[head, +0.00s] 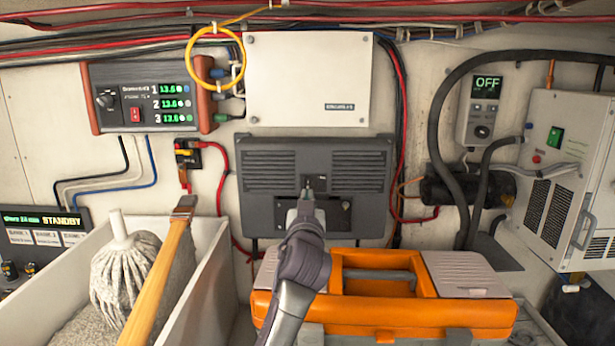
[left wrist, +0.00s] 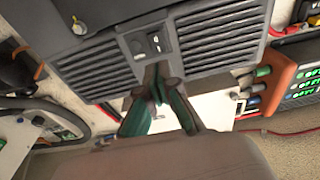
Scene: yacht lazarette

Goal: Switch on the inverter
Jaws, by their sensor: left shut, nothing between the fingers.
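A dark grey vented box (head: 270,172), which looks like the inverter, is fixed to the wall below a white cover box; I see no readable name on it. It also fills the top of the left wrist view (left wrist: 205,25). A small black rocker switch (left wrist: 154,42) sits in a recessed plate on its face; which way it is set I cannot tell. My left gripper (head: 308,190) is shut and empty, its fingertips (left wrist: 159,82) close in front of the box just beside the switch; contact is unclear. In the head view the gripper partly covers the switch area. My right gripper is not in view.
An orange toolbox (head: 385,317) stands below the box. A bin (head: 215,265) with a mop (head: 125,265) and wooden handle is left. A panel reading STANDBY (head: 45,222), a three-display unit (head: 150,95), an OFF display (head: 487,88) and a white unit (head: 545,180) surround it.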

